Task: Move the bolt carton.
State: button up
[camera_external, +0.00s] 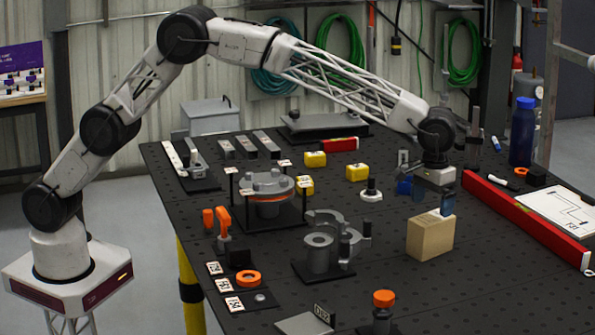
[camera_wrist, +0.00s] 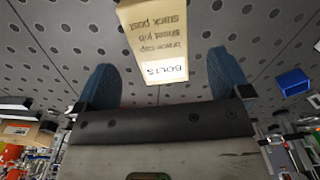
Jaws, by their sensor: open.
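The bolt carton (camera_external: 430,238) is a tan box standing upright on the dark perforated table, right of the middle. My gripper (camera_external: 428,196) is open, pointing down just above and slightly behind the carton. In the wrist view, the blue fingers of my gripper (camera_wrist: 162,78) are spread to either side of the carton's near end. Nothing is held between them. Whether a finger touches the carton cannot be told.
A long red bar (camera_external: 525,222) lies right of the carton, with a white drawing board (camera_external: 556,210) beyond it. A grey clamp fixture (camera_external: 322,252) stands to the left. An orange-capped part (camera_external: 383,305) is in front. Yellow blocks (camera_external: 357,173) lie behind. Bare table surrounds the carton.

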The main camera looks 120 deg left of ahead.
aim_at(430, 230)
jog(key=shift+f, duration=0.1)
jog(key=shift+f, duration=3.8)
jog(key=shift+c, duration=0.4)
jog(key=c, duration=1.2)
